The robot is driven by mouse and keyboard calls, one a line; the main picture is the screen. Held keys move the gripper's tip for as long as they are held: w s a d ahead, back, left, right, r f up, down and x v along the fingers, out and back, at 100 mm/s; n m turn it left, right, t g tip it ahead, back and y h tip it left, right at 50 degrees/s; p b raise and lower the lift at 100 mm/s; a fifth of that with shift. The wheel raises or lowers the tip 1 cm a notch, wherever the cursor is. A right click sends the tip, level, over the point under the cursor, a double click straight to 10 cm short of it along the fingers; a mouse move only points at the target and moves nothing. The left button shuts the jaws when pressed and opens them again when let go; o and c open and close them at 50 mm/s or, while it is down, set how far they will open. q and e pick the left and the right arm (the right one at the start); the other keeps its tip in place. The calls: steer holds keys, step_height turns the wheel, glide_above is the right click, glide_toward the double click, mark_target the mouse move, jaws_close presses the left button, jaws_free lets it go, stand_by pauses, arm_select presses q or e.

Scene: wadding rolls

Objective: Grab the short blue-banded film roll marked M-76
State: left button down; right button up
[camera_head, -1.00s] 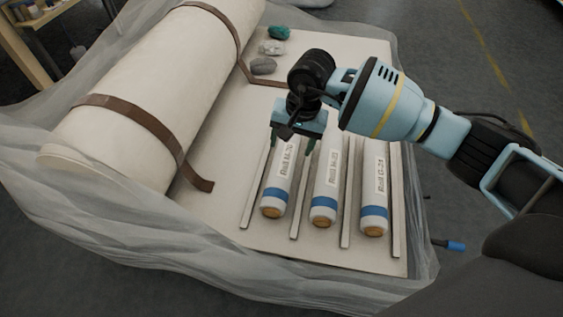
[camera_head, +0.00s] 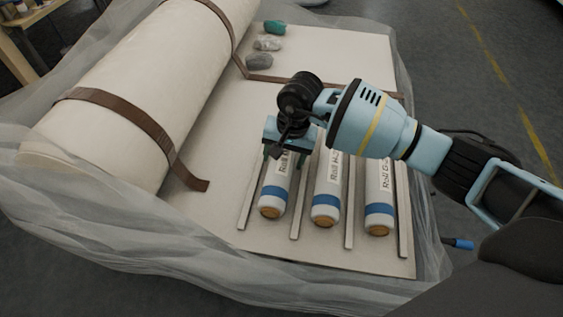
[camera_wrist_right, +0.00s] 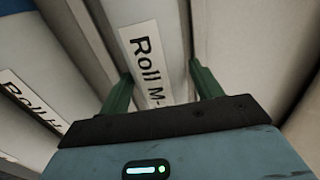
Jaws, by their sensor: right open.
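The short white roll with a blue band and a label beginning "Roll M-" (camera_head: 273,193) is the leftmost of three similar rolls lying on the pale board. Its upper part is hidden behind my right gripper (camera_head: 285,155). In the right wrist view the roll (camera_wrist_right: 150,50) runs up between the two green fingers of my right gripper (camera_wrist_right: 161,73), one finger on each side. The fingers are open and not closed on it; whether they touch its sides I cannot tell. My left gripper is not in view.
The middle roll (camera_head: 326,196) and right roll (camera_head: 379,206) lie alongside, with thin strips (camera_head: 296,218) between them. A big white roll (camera_head: 140,75) with brown straps (camera_head: 131,115) lies at left. Several small wads (camera_head: 267,44) sit at the back. Translucent sheeting (camera_head: 180,262) surrounds the board.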

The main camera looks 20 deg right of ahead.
steer(key=shift+c, duration=0.4)
steer(key=c, duration=0.7)
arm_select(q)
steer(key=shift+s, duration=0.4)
arm_select(e)
steer(key=shift+r, duration=0.1)
steer(key=c, duration=0.3)
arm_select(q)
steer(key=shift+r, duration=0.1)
arm_select(e)
steer(key=shift+c, duration=0.2)
